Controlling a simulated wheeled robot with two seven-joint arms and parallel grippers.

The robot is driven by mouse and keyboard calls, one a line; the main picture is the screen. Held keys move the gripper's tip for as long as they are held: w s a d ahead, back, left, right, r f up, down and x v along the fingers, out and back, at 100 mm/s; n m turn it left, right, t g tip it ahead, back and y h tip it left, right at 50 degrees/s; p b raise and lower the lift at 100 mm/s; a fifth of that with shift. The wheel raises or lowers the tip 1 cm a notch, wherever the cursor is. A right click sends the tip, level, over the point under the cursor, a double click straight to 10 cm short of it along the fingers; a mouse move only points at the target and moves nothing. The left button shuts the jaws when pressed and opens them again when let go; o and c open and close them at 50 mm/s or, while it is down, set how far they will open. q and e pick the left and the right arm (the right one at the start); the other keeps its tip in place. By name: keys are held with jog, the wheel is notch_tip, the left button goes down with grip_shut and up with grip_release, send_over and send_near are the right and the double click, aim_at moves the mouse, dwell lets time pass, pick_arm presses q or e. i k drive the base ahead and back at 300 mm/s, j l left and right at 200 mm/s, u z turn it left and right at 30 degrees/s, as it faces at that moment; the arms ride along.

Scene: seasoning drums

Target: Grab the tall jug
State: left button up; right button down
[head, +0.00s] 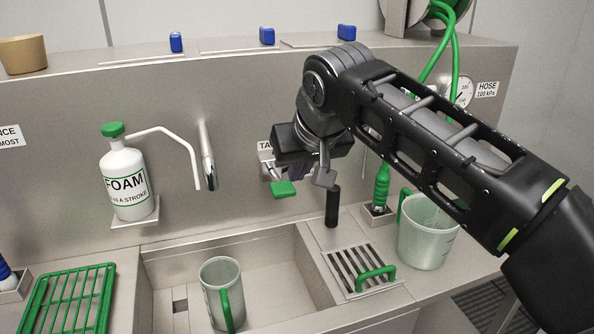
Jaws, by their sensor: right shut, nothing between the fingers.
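The tall jug (213,300), narrow and translucent grey with a green handle, stands in the sink basin (270,271) near its front. A wider jug (421,248) with a green handle stands on the counter at the right, partly behind my right arm. My right gripper (325,178) is shut and empty, in front of the back wall by the green tap lever (283,189), above and to the right of the tall jug and apart from it. My left gripper is not in view.
A foam bottle (127,182) sits on a wall shelf at the left, and a spout (207,158) is on the wall above the basin. A green rack (68,302) lies front left.

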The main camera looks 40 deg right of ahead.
aim_at(220, 278)
jog(key=k+j, duration=0.25)
jog(key=k, duration=0.2)
jog(key=k+j, duration=0.25)
jog(key=k, duration=0.25)
